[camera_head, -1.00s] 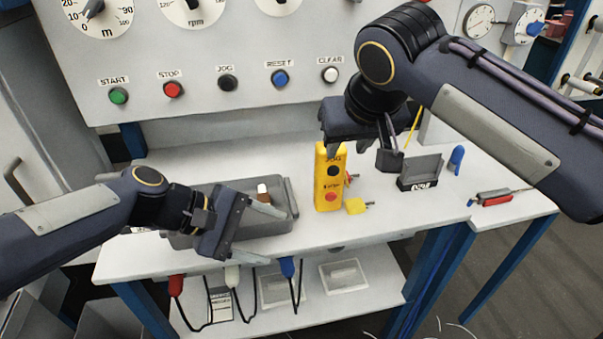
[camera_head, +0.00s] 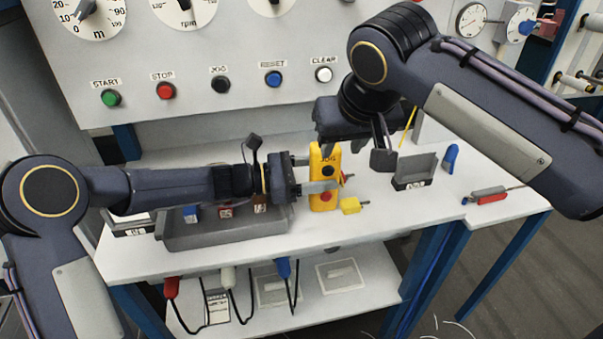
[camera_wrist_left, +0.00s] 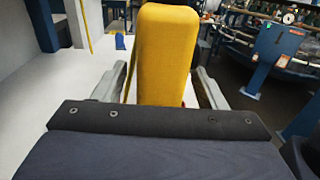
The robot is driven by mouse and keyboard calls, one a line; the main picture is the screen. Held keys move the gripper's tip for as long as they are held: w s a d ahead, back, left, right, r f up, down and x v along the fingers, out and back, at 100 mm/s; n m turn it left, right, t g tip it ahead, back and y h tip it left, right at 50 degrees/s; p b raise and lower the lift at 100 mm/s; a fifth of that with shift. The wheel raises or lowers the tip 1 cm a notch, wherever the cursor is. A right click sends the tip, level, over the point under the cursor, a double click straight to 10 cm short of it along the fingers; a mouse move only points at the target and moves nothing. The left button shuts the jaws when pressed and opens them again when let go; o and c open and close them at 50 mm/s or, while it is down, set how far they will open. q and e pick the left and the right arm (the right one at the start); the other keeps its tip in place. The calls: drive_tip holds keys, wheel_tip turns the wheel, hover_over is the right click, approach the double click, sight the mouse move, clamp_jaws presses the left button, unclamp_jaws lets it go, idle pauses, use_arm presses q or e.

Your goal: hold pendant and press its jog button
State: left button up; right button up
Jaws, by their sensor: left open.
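The yellow pendant (camera_head: 324,153) stands upright on the white table, with a JOG label, a black button (camera_head: 327,171) and a red button (camera_head: 326,197) on its front. My left gripper (camera_head: 313,175) is open and comes at it from the left, with one finger across its front. In the left wrist view the pendant (camera_wrist_left: 168,60) stands between the two open fingers, with small gaps visible. My right gripper (camera_head: 357,148) is open and empty just above and right of the pendant's top.
A grey tray (camera_head: 228,232) with small blocks lies under my left arm. A small yellow piece (camera_head: 350,206) lies right of the pendant. A grey holder (camera_head: 412,170) and a red-handled tool (camera_head: 489,197) lie further right. The control panel (camera_head: 300,115) rises behind.

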use_arm(q)
drive_tip(key=shift+x, duration=1.45)
drive_tip(key=shift+c, duration=0.3)
